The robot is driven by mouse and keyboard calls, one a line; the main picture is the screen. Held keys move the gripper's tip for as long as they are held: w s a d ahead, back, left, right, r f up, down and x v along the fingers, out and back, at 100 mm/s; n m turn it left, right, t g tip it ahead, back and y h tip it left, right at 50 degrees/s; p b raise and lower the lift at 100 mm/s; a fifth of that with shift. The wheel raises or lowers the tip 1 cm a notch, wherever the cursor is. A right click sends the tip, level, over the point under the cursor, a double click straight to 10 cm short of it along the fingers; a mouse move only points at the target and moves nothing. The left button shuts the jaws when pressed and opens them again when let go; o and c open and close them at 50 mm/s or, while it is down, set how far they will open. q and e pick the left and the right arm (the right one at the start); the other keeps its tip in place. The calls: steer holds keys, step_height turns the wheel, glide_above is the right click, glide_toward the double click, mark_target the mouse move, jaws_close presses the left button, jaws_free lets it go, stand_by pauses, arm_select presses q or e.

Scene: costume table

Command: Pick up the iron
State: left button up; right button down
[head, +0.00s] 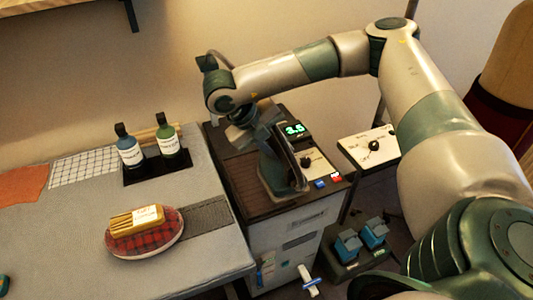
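A grey and dark green object with a dark curved handle, which looks like the iron (274,183), is on the dark brown top of a cabinet (224,172), right of the grey table. My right arm reaches in from the right and bends down over the cabinet. Its gripper (258,142) is at the upper left part of the iron, close to the handle. The fingers blend with the iron, so I cannot tell whether they are open or closed on it. My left gripper is not in view.
A unit with a green "3.5" display (294,129) and red and blue buttons is close behind and right of the iron. The grey table (60,240) holds two bottles (129,150) and a red checked cushion with a yellow block (136,217). A white control panel (369,146) stands at right.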

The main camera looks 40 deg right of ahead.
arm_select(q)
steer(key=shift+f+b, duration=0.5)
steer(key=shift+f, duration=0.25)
arm_select(e)
steer(key=shift+s+d+r, duration=0.25)
steer(key=shift+s+r, duration=0.35)
steer(key=shift+s, duration=0.25)
steer(key=shift+s+d+r, duration=0.2)
steer(key=shift+s+r, duration=0.35)
steer(key=shift+s, duration=0.3)
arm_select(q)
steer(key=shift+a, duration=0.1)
